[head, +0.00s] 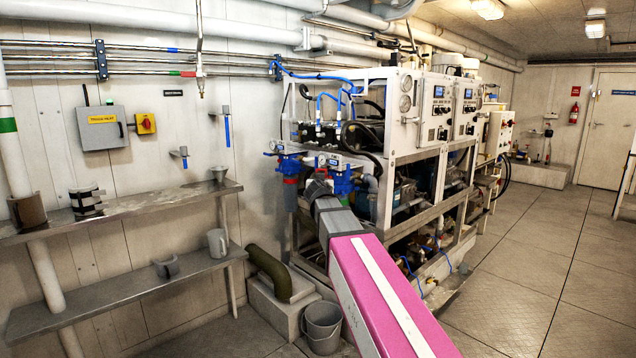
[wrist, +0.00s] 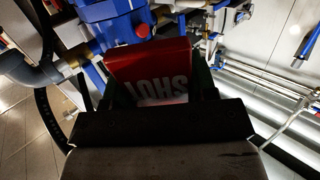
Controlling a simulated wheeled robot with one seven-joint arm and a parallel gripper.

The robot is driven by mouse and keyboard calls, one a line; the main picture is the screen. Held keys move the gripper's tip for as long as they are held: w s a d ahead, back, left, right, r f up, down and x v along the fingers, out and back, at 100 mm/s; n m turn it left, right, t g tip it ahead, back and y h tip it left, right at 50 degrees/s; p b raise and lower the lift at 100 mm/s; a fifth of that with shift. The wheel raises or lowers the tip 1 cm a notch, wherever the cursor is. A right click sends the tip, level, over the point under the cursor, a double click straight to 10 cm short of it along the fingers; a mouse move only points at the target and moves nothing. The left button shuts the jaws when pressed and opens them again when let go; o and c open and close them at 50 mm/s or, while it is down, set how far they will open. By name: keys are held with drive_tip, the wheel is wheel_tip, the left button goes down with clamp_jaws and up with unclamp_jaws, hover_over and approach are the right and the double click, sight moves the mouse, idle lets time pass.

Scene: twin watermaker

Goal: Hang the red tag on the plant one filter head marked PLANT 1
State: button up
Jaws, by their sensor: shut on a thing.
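My gripper (wrist: 154,88) is shut on the red tag (wrist: 150,66), which carries pale, upside-down lettering in the wrist view. The tag lies between the two dark fingers. A blue filter head (wrist: 108,27) with a red button is just beyond the tag; I cannot tell whether they touch. In the head view my gripper (head: 318,189) is at the front of the machine frame, between a left blue filter head (head: 289,163) and a right blue filter head (head: 342,182). My arm and gripper hide part of this area. No PLANT 1 marking is legible.
Blue hoses (head: 335,97) and the white machine frame (head: 385,154) stand close around my gripper. Steel shelves (head: 120,215) are on the left wall. A grey bucket (head: 322,325) stands on the floor below my arm. The right floor is clear.

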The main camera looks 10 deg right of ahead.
sight(337, 179)
drive_tip(key=shift+w+d+r+m+g+h, duration=0.15)
drive_tip(key=shift+w+d+m+g+h, duration=0.45)
drive_tip(key=shift+w+d, duration=0.65)
drive_tip(key=shift+w+d+r+m+g+h, duration=0.15)
drive_tip(key=shift+w+d+m+g+h, duration=0.15)
drive_tip(key=shift+w+d+m+h, duration=0.6)
drive_tip(key=shift+w+d+f, duration=0.45)
drive_tip(key=shift+w+d, duration=0.35)
drive_tip(key=shift+d, duration=0.05)
drive_tip(key=o, duration=1.1)
drive_tip(key=shift+c, duration=0.2)
